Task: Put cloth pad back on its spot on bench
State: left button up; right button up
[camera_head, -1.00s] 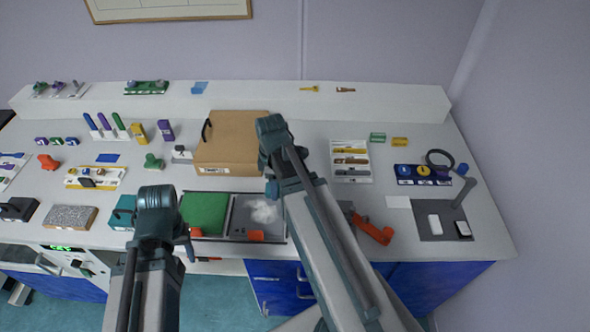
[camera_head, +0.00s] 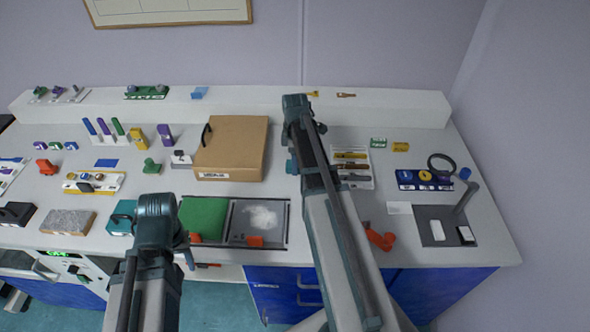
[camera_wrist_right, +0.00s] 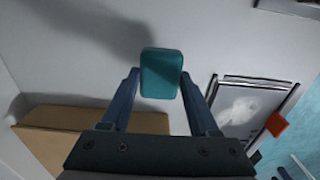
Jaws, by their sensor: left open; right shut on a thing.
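A small teal rounded pad (camera_wrist_right: 161,70), which looks like the cloth pad, is between the fingertips of my right gripper (camera_wrist_right: 160,80) in the right wrist view. The gripper is shut on it, above the pale bench top (camera_wrist_right: 75,50). In the head view my right arm hides most of this gripper and the pad. My left gripper (camera_head: 188,256) is low at the front edge of the bench, mostly hidden by its own arm, and open. I cannot tell which bare patch of bench is the pad's spot.
A brown cardboard box (camera_head: 238,143) stands left of my right arm. In front of it are a green pad (camera_head: 203,217) and a grey tray (camera_head: 238,241) with a white crumpled piece (camera_head: 263,217). A tool rack (camera_head: 352,182) and a dark mat (camera_head: 430,235) lie to the right.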

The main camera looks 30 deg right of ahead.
jog(key=shift+f+b, duration=1.6)
jog(key=shift+f, duration=0.2)
jog(key=shift+f, duration=0.2)
jog(key=o, duration=1.2)
jog(key=shift+r, duration=0.1)
jog(key=shift+r, duration=0.1)
notch_tip(320, 180, up, 12)
jog(key=p, duration=1.2)
jog(key=shift+r, duration=0.1)
